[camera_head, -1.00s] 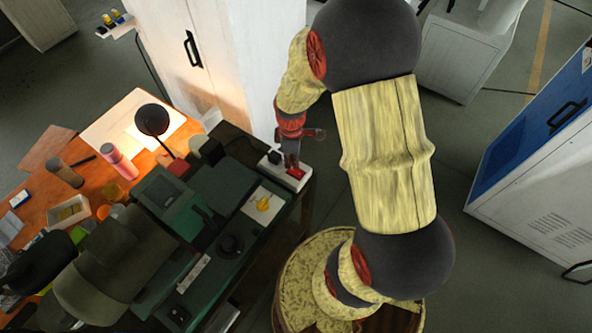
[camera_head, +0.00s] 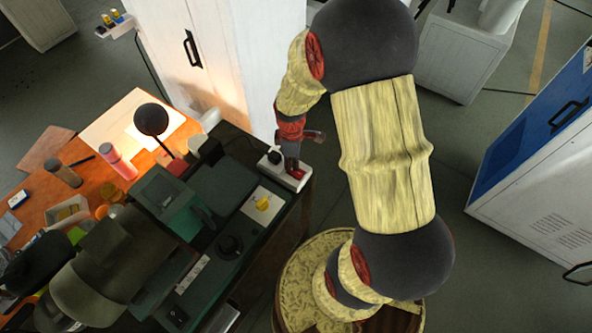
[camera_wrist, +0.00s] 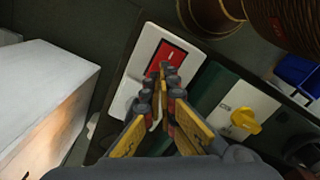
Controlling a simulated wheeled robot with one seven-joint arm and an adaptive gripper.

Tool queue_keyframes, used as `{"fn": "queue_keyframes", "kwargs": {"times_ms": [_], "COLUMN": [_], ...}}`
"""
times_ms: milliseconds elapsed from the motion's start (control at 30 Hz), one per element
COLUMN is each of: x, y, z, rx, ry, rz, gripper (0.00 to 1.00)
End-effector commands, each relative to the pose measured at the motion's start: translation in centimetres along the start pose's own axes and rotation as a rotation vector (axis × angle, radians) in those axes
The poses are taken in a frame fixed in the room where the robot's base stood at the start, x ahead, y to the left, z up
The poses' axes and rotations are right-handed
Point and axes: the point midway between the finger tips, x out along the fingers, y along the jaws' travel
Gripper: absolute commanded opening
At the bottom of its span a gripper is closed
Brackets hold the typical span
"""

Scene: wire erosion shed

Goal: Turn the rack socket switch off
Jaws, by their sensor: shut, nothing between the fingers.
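My gripper (camera_head: 292,167) is shut and empty, pointing down at the switch. In the wrist view my fingertips (camera_wrist: 168,72) overlap the lower part of the rocker and hide it; whether they touch it I cannot tell.
A yellow rotary knob (camera_head: 263,203) sits on a white plate close to the socket. A white cabinet (camera_head: 225,65) stands just behind. Copper-coloured spools (camera_wrist: 215,15) show at the top of the wrist view. An orange bench (camera_head: 90,185) lies to the left.

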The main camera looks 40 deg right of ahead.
Motion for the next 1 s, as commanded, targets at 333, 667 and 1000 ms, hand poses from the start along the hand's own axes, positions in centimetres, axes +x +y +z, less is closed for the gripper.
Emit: {"fn": "queue_keyframes", "kwargs": {"times_ms": [333,667,1000], "x": [0.5,0.4,-2.0], "y": [0.0,0.0,0.0], "z": [0.0,0.0,0.0], "rx": [0.000,0.000,0.000], "ry": [0.000,0.000,0.000], "rz": [0.000,-0.001,-0.001], "gripper": [0.00,0.00,0.00]}}
